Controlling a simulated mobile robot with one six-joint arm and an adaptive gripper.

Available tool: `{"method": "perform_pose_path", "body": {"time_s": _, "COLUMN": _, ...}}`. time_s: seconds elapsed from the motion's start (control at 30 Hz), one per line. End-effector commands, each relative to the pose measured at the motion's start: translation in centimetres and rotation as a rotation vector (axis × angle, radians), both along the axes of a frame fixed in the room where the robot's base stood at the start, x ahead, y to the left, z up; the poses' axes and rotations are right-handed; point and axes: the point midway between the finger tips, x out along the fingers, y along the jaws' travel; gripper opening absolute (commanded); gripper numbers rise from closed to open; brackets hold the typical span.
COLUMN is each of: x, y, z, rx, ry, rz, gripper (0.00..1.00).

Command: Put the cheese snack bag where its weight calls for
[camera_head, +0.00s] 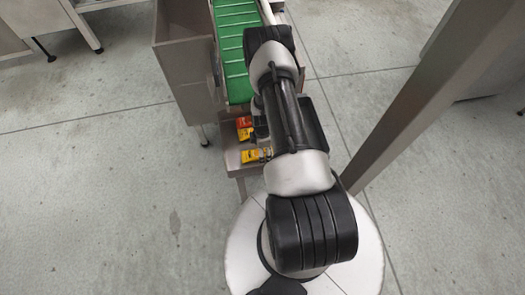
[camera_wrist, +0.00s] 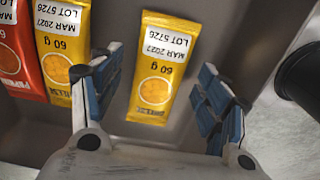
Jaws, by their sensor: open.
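A yellow snack bag (camera_wrist: 158,85) lies in a grey metal tray (camera_wrist: 208,20) in the wrist view, marked 60 g, LOT 5726, with a round orange picture. A second yellow bag (camera_wrist: 60,62) with a 60 g label lies to its left, and a red bag (camera_wrist: 17,68) is farther left. Which yellow bag is the cheese one I cannot read. My gripper (camera_wrist: 160,76) is open and empty, its blue-padded fingers on either side of the first yellow bag. In the head view a yellow bag (camera_head: 250,156) shows beside my arm, which hides most of the gripper.
A green conveyor (camera_head: 233,45) runs away behind the tray, with a grey metal bin (camera_head: 183,60) on its left. A thick metal post (camera_head: 420,95) slants down on the right. A dark round object (camera_wrist: 302,80) is at the wrist view's right edge. Floor to the left is clear.

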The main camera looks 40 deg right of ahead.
Motion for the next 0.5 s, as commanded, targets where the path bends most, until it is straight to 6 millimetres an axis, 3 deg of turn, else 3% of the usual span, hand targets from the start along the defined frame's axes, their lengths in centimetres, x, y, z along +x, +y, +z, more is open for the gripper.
{"method": "perform_pose_path", "body": {"time_s": 0.03, "x": 0.1, "y": -0.1, "z": 1.5, "rx": -0.001, "ry": -0.002, "rz": 0.000, "gripper": 0.69}}
{"method": "perform_pose_path", "body": {"time_s": 0.2, "x": 0.1, "y": -0.1, "z": 5.4, "rx": -0.001, "ry": -0.002, "rz": 0.000, "gripper": 0.69}}
{"method": "perform_pose_path", "body": {"time_s": 0.5, "x": 0.0, "y": 0.0, "z": 9.9, "rx": -0.001, "ry": -0.001, "rz": 0.000, "gripper": 0.69}}
